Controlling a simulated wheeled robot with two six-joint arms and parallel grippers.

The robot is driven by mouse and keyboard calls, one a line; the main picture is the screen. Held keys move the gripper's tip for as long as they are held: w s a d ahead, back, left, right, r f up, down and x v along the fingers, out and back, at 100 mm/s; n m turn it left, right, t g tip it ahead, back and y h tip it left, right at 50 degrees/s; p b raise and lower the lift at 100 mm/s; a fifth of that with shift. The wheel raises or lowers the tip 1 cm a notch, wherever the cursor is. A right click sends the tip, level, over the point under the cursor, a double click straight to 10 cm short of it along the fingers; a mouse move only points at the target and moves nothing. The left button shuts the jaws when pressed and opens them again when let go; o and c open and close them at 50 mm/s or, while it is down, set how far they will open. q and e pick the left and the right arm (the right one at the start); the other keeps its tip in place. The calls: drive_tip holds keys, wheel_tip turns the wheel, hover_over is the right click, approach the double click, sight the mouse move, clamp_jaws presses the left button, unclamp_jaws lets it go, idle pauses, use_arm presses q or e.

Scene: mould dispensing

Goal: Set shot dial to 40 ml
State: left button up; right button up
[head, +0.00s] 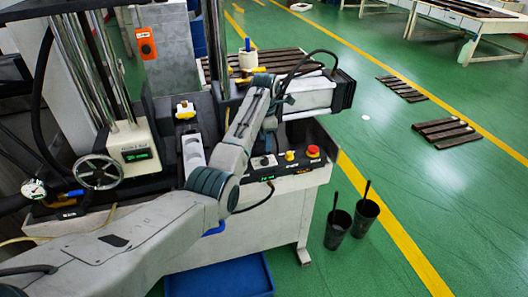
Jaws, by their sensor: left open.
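My left arm comes in from the lower left and reaches over the machine bench. My left gripper (344,91) is at the arm's far end, in the air to the right of the bench top, holding nothing that I can see. A small dark knob on a pale plate (264,161) sits on the front control panel, below and left of the gripper and apart from it. A small green readout (268,178) is below it. Which control is the shot dial, and its setting, are too small to tell. My right gripper is not in view.
A yellow button (289,155) and red emergency stop (313,151) are right of the knob. A spoked handwheel (100,172) and a gauge (34,189) are at the left. Two dark buckets (338,228) stand on the green floor. A blue tray (222,280) lies below.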

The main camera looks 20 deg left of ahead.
sight(265, 158)
use_arm(q)
wheel_tip(265, 158, down, 4)
drive_tip(key=shift+r+p, duration=0.25)
drive_tip(key=shift+p, duration=0.1)
wheel_tip(265, 158, down, 4)
drive_tip(key=shift+w+a+r, duration=0.1)
drive_tip(key=shift+a+r, duration=0.05)
drive_tip(key=shift+r, duration=0.05)
drive_tip(key=shift+f, duration=0.3)
drive_tip(key=shift+c, duration=0.9)
drive_tip(key=c, duration=0.8)
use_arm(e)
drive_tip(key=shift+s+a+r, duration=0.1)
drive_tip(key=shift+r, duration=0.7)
use_arm(q)
drive_tip(key=shift+p, duration=0.3)
